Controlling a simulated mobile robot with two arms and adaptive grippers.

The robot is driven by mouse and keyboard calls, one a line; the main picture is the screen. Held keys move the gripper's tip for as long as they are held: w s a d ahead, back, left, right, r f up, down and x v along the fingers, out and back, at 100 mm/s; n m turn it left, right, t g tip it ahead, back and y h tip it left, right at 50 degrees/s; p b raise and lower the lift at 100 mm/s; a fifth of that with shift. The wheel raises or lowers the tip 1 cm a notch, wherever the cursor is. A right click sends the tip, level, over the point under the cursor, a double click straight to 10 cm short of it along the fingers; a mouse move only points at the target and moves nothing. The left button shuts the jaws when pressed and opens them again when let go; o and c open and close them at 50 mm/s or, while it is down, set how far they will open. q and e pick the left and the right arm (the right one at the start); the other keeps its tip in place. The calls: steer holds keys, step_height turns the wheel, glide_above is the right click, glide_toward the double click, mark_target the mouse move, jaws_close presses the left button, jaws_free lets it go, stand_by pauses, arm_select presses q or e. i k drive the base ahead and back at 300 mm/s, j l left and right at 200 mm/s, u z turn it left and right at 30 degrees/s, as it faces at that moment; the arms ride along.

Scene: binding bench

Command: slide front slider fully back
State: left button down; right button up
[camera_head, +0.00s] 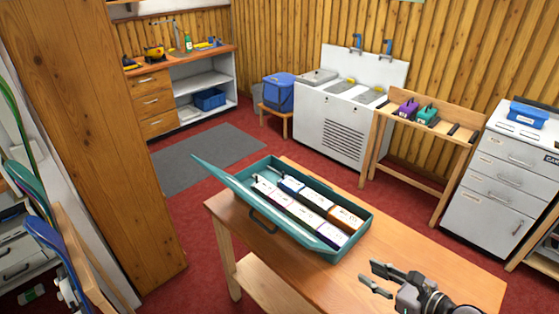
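My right gripper (376,278) is at the lower right, above the wooden table. Its two fingers are apart, with nothing between them. My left gripper does not show. No part is clearly recognisable as the front slider. On a wooden rack by the back wall sit a purple handled block (406,107) and a teal handled block (426,115); I cannot tell whether either is a slider. They are far beyond my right gripper. A teal case (352,248) lies open on the table, left of my gripper, holding several labelled boxes in rows.
The wooden table (408,244) is bare to the right of the case. The rack (448,133) stands between a white sink unit (318,116) and a white drawer cabinet (497,180). A tall wooden panel (95,130) blocks the left. Red floor lies open behind the table.

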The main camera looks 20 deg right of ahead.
mark_target(278, 183)
steer(key=i, duration=1.55)
